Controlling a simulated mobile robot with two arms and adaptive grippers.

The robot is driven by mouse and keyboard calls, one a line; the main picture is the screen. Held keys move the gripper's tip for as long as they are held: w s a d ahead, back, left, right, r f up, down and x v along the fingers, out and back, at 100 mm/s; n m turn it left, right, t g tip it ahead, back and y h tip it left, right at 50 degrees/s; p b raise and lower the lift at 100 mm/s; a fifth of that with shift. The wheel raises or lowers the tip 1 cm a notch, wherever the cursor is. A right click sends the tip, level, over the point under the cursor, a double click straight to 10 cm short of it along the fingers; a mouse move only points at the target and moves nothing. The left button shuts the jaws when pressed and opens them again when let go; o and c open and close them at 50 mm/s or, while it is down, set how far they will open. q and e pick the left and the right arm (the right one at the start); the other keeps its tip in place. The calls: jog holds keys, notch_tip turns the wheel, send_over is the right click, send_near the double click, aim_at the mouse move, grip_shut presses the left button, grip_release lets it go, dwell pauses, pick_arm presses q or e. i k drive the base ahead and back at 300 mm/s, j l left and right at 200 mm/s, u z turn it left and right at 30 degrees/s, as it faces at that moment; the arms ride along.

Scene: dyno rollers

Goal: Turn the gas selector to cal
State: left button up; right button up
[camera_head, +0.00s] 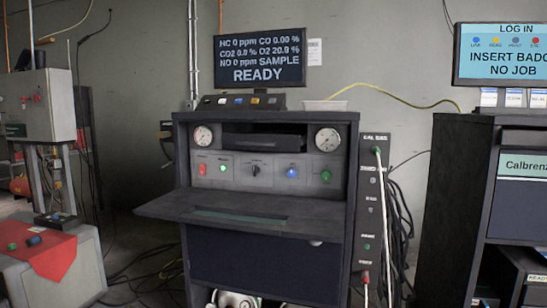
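A dark rotary knob (255,171), which looks like the gas selector, sits in the middle of the control panel (240,177) of the dark cabinet. Its pointer looks roughly upright, but its labels are too small to read. The monitor (259,61) on top of the cabinet shows gas readings, the word SAMPLE and READY. Neither of my grippers is in view.
A shelf (160,208) juts out below the panel. Red (203,169), blue (292,172) and green (326,175) controls flank the knob, with gauges (328,141) above. Hoses (381,215) hang at the cabinet's right side. Another dark cabinet (455,200) stands at right.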

aim_at(255, 170)
jog(key=i+j+z, duration=0.2)
jog(key=z, duration=0.3)
jog(key=i+j+z, duration=0.1)
jog(key=j+z, duration=0.35)
